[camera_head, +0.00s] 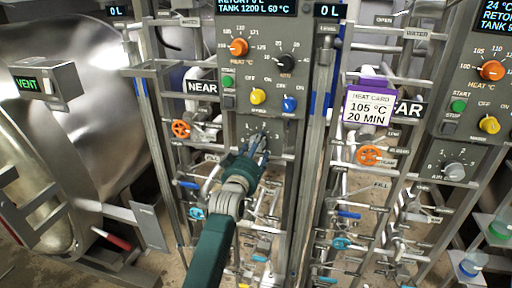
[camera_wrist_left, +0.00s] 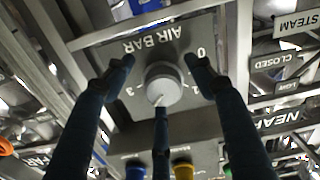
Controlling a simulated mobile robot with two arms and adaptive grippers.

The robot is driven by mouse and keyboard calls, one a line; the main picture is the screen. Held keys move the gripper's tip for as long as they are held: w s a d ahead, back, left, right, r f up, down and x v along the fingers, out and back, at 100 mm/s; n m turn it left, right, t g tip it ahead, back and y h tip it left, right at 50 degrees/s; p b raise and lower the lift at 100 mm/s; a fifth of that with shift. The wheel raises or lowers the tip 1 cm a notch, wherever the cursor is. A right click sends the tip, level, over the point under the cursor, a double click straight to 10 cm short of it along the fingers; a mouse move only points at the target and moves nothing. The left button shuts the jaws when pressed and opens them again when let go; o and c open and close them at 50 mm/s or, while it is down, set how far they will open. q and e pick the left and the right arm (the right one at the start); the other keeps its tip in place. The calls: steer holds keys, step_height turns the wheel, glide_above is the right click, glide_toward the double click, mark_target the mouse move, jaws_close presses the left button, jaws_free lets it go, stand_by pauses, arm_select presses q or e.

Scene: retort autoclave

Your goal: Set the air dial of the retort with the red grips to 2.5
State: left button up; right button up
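The air dial is a round pale grey knob (camera_wrist_left: 163,84) on the near retort's grey panel, under upside-down "AIR BAR" lettering in the left wrist view. My left gripper (camera_wrist_left: 161,72) is open around it, one finger on each side with visible gaps. The third finger reaches the knob's lower edge; I cannot tell if it touches. A light mark on the knob points down towards that finger, which hides the scale there, so the exact value is unreadable. In the head view my left gripper (camera_head: 258,145) covers most of this dial. A red grip (camera_head: 112,239) shows at lower left.
Above are the heat knob (camera_head: 238,47), a black knob (camera_head: 286,62), a yellow knob (camera_head: 258,96) and a blue knob (camera_head: 289,104). Pipes and orange handwheels (camera_head: 181,129) flank the panel. Another air dial (camera_head: 454,172) is on the right panel.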

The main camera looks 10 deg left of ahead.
arm_select(q)
steer(key=shift+r, duration=0.1)
steer(key=shift+s, duration=0.15)
steer(key=s, duration=1.1)
steer(key=shift+s+a, duration=0.2)
steer(key=shift+s, duration=0.15)
